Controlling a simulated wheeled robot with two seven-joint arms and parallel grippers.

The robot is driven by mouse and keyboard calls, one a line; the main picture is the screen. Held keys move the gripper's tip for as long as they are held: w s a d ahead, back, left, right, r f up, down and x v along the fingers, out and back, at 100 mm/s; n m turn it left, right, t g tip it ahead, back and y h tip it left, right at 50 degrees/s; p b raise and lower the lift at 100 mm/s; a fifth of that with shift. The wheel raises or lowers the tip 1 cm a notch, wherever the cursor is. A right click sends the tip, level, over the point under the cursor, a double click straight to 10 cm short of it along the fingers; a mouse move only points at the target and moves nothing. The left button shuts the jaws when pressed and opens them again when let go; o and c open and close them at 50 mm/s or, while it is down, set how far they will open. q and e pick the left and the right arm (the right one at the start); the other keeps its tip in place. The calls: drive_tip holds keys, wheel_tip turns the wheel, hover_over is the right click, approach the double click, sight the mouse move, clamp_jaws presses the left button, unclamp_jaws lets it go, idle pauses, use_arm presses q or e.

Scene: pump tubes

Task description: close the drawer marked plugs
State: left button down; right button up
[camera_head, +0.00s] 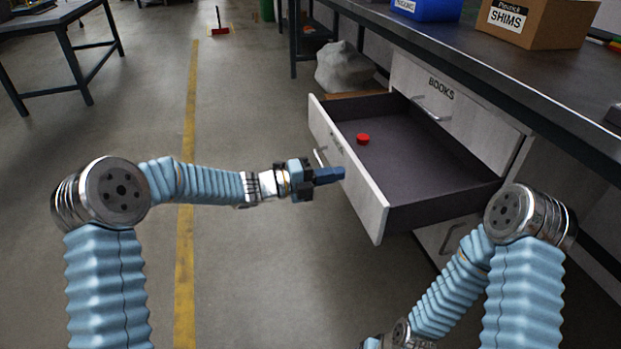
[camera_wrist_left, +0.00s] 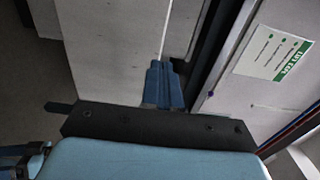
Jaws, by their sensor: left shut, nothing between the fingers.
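The open drawer (camera_head: 420,165) sticks out from the cabinet below the one marked BOOKS. Its pale front panel (camera_head: 347,170) faces left and no plugs label can be read on it from here. A small red round piece (camera_head: 363,139) lies inside it. My left gripper (camera_head: 330,175) is shut and empty, its blue fingertips at the outer face of the front panel near the handle (camera_head: 320,157). In the left wrist view the shut fingers (camera_wrist_left: 164,86) are close to a pale panel (camera_wrist_left: 115,45); contact cannot be told.
The BOOKS drawer (camera_head: 455,110) above is shut. The dark worktop (camera_head: 440,45) holds a SHIMS box (camera_head: 530,20) and a blue bin (camera_head: 427,8).

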sight(359, 170)
use_arm(q)
drive_tip(key=shift+x, duration=1.8)
use_arm(e)
drive_tip(key=shift+f, duration=0.1)
